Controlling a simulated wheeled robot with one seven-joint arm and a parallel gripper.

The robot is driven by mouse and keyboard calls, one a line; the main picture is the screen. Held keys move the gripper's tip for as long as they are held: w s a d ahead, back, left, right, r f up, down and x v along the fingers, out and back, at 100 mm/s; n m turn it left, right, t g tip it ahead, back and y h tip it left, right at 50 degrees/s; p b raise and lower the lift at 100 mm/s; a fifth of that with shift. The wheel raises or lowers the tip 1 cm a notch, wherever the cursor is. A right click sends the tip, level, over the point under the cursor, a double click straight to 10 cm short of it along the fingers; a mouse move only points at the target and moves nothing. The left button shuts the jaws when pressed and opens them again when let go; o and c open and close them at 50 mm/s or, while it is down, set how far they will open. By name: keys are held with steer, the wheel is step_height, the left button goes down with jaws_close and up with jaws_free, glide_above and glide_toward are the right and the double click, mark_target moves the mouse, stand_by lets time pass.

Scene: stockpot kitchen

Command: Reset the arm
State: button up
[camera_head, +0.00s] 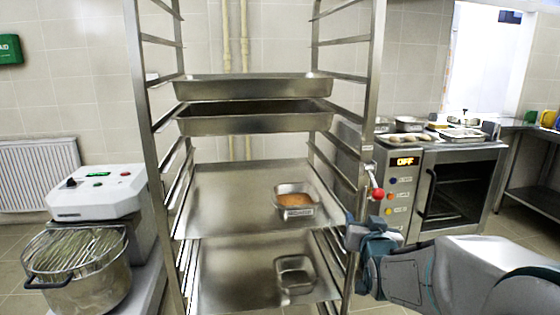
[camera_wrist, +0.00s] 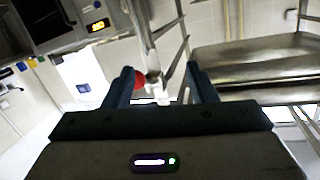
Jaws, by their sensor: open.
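My gripper (camera_wrist: 160,84) is open in the wrist view, with its two dark fingers apart. A red knob (camera_wrist: 140,79) on a metal stem shows between and beyond the fingers; I cannot tell the distance. In the head view my gripper (camera_head: 352,236) is at the right upright of the metal rack (camera_head: 364,130), below the red knob (camera_head: 377,194). My arm reaches in from the lower right. The fingertips are small and partly hidden there, and I see nothing held.
The rack holds deep trays (camera_head: 250,122) and flat shelves, with a small pan of food (camera_head: 294,200) and an empty pan (camera_head: 295,274). An oven (camera_head: 455,185) reading OFF stands right. A mixer (camera_head: 95,195) with a caged bowl (camera_head: 85,285) stands left.

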steer(key=s+a+r+n+g+p, duration=0.1)
steer(key=s+r+g+p, duration=0.2)
steer(key=s+p, duration=0.3)
steer(key=s+a+r+g+p, duration=0.2)
steer(key=s+g+p, duration=0.4)
steer(key=s, duration=0.5)
steer(key=s+a+r+n+g+y+p, duration=0.1)
steer(key=s+r+g+p, duration=0.3)
steer(key=s, duration=0.4)
steer(key=shift+s+a+n+g+p, duration=0.3)
steer(key=shift+s+p, duration=0.05)
steer(key=shift+p, duration=0.55)
